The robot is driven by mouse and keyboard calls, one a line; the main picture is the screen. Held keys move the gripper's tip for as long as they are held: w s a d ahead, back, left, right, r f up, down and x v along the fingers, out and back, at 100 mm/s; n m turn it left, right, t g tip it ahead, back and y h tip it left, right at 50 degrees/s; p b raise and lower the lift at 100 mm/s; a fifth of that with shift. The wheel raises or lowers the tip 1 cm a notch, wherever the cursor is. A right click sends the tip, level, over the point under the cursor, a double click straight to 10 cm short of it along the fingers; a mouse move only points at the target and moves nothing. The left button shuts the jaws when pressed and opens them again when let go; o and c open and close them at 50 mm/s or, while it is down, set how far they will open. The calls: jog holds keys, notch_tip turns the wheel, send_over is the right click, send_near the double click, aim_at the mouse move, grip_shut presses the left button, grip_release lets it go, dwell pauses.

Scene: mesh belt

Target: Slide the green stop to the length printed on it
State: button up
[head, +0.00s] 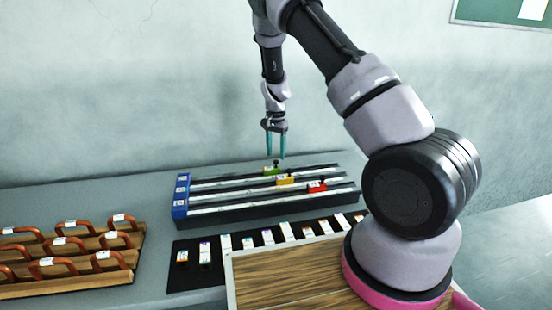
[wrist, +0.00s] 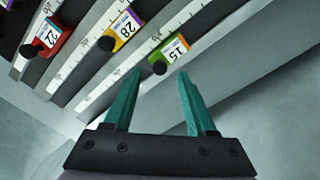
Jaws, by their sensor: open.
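The green stop (head: 270,171) sits on the rearmost rail of the rail block in the head view. It has a dark knob and a white label. In the wrist view the green stop (wrist: 157,57) lies just beyond my fingertips, and its label seems to read 15. My gripper (head: 276,157) points down above the rear rail, close to the green stop. Its teal fingers (wrist: 160,71) are apart with nothing between them. The rail scale (wrist: 135,72) shows beside the stop, but its figures are too small to read surely.
A yellow stop (head: 285,181) and a red stop (head: 317,187) sit on the nearer rails. The rails have a blue end block (head: 180,196) at left. Several labelled pieces lie on a black mat (head: 183,243) in front. Racks of brown handles (head: 128,262) stand at left.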

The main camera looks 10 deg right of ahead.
aim_at(271, 168)
jog(key=shift+f, duration=1.4)
grip_shut()
dwell(0.4)
